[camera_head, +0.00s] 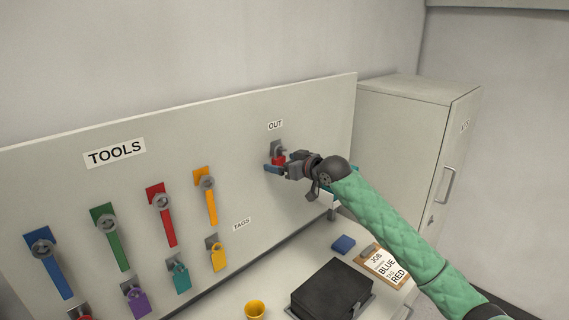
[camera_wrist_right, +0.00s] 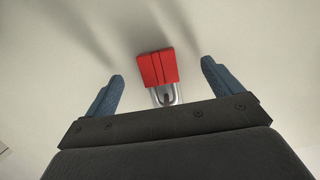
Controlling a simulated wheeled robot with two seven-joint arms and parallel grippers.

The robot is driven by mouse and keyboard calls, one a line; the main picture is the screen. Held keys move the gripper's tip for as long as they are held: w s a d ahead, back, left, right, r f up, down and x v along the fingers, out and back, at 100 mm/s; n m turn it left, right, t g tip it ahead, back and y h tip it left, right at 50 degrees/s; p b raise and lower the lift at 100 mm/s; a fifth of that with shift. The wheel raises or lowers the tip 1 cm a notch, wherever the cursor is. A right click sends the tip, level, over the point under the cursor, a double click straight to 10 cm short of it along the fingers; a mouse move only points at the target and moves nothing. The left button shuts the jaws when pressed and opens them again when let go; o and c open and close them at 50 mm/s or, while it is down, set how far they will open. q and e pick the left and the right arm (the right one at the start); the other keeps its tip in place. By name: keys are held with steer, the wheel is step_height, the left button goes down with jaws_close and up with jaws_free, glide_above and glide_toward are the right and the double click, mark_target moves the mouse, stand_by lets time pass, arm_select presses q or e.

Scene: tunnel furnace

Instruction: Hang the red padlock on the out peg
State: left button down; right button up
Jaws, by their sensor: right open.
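The red padlock (camera_head: 279,160) is at the out peg (camera_head: 277,147), under the OUT label (camera_head: 275,125) on the pegboard. In the right wrist view the red padlock (camera_wrist_right: 158,68) has its shackle pointing toward my gripper, and a small dark peg end seems to show inside the shackle. My right gripper (camera_head: 284,164) is at the padlock. Its blue fingers (camera_wrist_right: 161,88) are apart, one on each side of the padlock, with gaps visible between them and it. Part of the padlock is hidden by the gripper in the head view. My left gripper is not in view.
The pegboard (camera_head: 330,120) also holds several coloured tools and padlocks at left. A grey cabinet (camera_head: 400,125) stands at right.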

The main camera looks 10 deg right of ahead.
steer(key=f+v, duration=0.2)
steer(key=v, duration=0.8)
steer(key=shift+p, duration=0.3)
stand_by(0.9)
steer(key=shift+s, duration=0.1)
